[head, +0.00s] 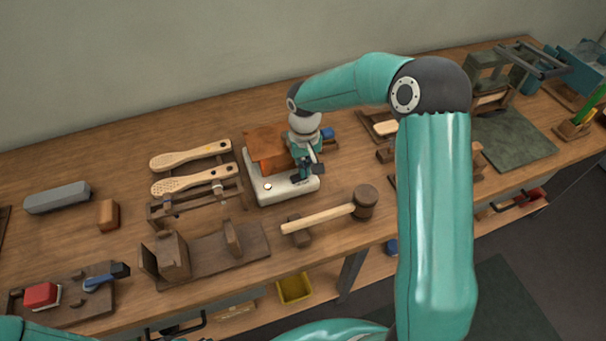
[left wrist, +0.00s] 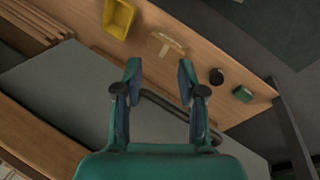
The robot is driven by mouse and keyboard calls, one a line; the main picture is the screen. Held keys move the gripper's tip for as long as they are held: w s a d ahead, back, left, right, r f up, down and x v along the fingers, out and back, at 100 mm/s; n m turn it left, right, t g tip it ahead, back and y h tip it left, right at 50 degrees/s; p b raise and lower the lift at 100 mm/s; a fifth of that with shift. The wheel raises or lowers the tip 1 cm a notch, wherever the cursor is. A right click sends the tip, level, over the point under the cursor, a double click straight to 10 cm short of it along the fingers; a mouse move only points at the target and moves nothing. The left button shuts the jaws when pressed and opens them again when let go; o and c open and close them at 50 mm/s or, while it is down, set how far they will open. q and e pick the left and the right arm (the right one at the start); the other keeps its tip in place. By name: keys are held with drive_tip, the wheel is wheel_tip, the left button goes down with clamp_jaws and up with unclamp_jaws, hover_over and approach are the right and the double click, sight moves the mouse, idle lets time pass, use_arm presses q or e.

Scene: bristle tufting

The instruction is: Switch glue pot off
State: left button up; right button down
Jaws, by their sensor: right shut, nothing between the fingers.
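The glue pot is an orange-brown boxy vessel (head: 265,143) on a white base (head: 272,197) in the head view, mid-bench. A small round pale control (head: 267,187) shows on the base's front left. My right gripper (head: 306,178) is shut and empty, pointing down at the front right part of the base. It covers some of the base and the vessel's right side. I cannot tell whether it touches the base. My left gripper (left wrist: 160,72) is open and empty in the left wrist view, away from the glue pot.
A mallet (head: 320,218) lies just in front of the base. Two perforated brush bodies (head: 190,181) rest on a wooden rack to the left. A wooden fixture (head: 215,255) stands front left. Below the bench, a shelf holds a yellow bin (left wrist: 118,17).

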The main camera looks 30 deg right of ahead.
drive_tip(key=shift+f, duration=0.3)
drive_tip(key=shift+r+p, duration=2)
drive_tip(key=shift+r, duration=1.55)
